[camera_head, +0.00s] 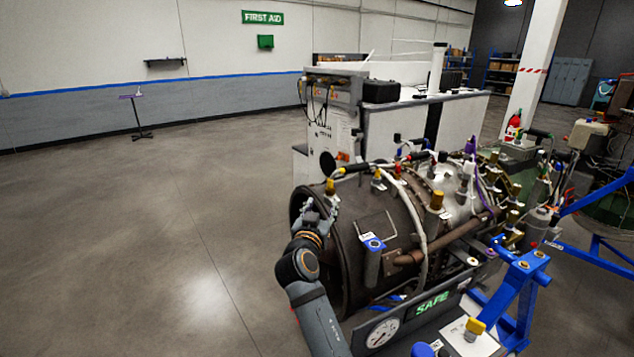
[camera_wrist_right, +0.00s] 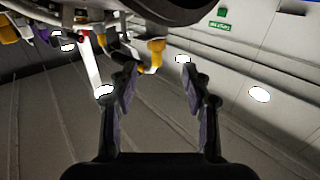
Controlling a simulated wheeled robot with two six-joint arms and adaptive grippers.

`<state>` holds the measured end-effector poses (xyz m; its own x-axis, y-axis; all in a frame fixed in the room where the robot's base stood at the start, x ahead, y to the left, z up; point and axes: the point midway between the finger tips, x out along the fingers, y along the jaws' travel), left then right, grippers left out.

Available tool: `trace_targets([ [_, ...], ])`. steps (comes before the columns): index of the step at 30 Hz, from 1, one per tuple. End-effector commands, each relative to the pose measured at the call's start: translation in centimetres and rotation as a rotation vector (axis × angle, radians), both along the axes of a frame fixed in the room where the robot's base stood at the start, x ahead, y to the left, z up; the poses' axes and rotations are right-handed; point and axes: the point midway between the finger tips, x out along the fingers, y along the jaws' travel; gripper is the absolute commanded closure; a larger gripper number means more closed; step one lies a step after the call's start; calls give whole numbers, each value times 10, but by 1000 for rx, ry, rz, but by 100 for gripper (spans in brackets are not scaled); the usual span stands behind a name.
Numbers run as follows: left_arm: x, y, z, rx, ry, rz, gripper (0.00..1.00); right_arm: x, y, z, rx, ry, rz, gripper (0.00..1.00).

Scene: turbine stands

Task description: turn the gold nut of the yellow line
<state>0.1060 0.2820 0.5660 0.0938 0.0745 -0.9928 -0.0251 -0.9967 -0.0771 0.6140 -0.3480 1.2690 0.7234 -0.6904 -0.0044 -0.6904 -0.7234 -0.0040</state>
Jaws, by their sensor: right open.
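My right gripper (camera_head: 320,212) is at the left end of the dark turbine casing (camera_head: 388,225). In the right wrist view its two fingers (camera_wrist_right: 160,80) are apart with nothing held between them. A yellow-gold fitting (camera_head: 330,186) stands on the casing rim just above the gripper in the head view. In the wrist view a yellow-gold fitting (camera_wrist_right: 156,52) shows beyond the fingertips, nearer the left finger, apart from both. I cannot tell its nut from the rest of the line. My left gripper is not in view.
Other yellow (camera_head: 377,177) and brown-gold fittings (camera_head: 437,198) and pale hoses crowd the casing top. A blue stand (camera_head: 515,285) and a gauge (camera_head: 382,333) are at the lower right. A white cabinet (camera_head: 330,125) stands behind.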

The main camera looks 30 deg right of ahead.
Motion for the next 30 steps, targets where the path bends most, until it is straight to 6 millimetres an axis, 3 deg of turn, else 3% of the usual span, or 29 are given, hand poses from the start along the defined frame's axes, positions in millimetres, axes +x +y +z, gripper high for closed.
trace_targets([
  [5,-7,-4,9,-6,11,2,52,11,-10,4,-11,3,1,51],
  [9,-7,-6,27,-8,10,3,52,32,-30,7,-14,6,2,51],
  [18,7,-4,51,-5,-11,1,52,71,-66,3,-10,4,2,51],
  [30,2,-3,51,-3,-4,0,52,77,-72,-1,-7,3,4,54],
])
